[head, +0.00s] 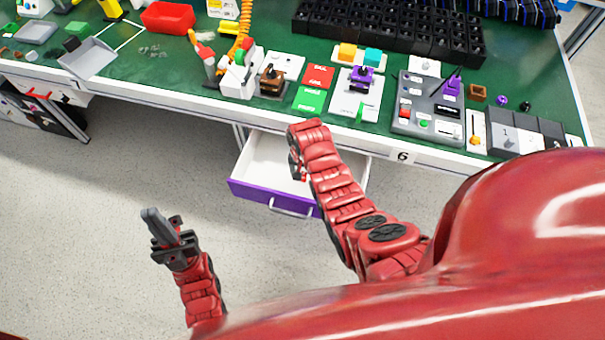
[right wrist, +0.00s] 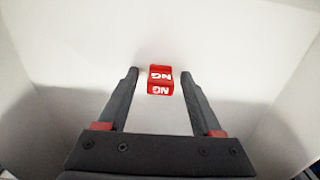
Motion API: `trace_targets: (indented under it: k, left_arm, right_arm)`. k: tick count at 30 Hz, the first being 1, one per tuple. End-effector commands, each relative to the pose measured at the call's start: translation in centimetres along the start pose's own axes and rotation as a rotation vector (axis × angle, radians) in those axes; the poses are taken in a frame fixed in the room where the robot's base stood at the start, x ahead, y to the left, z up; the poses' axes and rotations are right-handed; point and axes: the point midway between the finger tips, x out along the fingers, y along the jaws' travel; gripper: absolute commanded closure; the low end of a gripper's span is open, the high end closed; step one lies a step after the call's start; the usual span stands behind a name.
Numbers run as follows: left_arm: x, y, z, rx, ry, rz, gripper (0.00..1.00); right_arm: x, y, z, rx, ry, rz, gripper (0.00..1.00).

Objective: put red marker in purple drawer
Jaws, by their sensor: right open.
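The red marker (right wrist: 160,80) is a small red block with white "NG" lettering. In the right wrist view it rests on the white floor of the purple drawer (right wrist: 225,30). My right gripper (right wrist: 160,75) is open around the view of it, one finger on each side, with gaps to both. In the head view the purple-fronted drawer (head: 250,195) is pulled out below the table, and my right arm reaches over it. The marker does not show there. My left gripper (head: 158,225) is away from the table at lower left; its fingers overlap in view.
The green table (head: 200,97) stands above the drawer, holding a red pad (head: 318,77), a green pad (head: 310,99), a switch panel (head: 428,105) and a red tray (head: 167,17). The floor (head: 90,200) left of the drawer is clear.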

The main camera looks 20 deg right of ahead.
Motion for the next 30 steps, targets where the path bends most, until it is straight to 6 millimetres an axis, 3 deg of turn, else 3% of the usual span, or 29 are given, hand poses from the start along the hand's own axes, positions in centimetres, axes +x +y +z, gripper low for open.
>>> trace_targets:
  k: [8, 17, 19, 30]
  left_arm:
    - [-0.6, 0.0, 0.1, 0.000, 0.000, 0.000, 1.00]
    - [-1.4, 0.1, 0.2, 0.000, 0.000, 0.000, 1.00]
    - [0.7, 0.0, -0.1, 0.000, 0.000, 0.000, 1.00]
    - [1.8, -0.1, -0.3, 0.000, 0.000, 0.000, 1.00]
  right_arm:
    - [-3.0, -0.1, -0.1, 0.000, 0.005, -0.003, 0.33]
    - [-9.2, -0.1, -0.2, 0.000, 0.008, -0.006, 0.33]
    - [-11.0, 0.0, 0.0, 0.000, 0.001, -0.001, 0.33]
    - [-12.0, 0.0, 0.0, 0.000, 0.001, -0.001, 0.33]
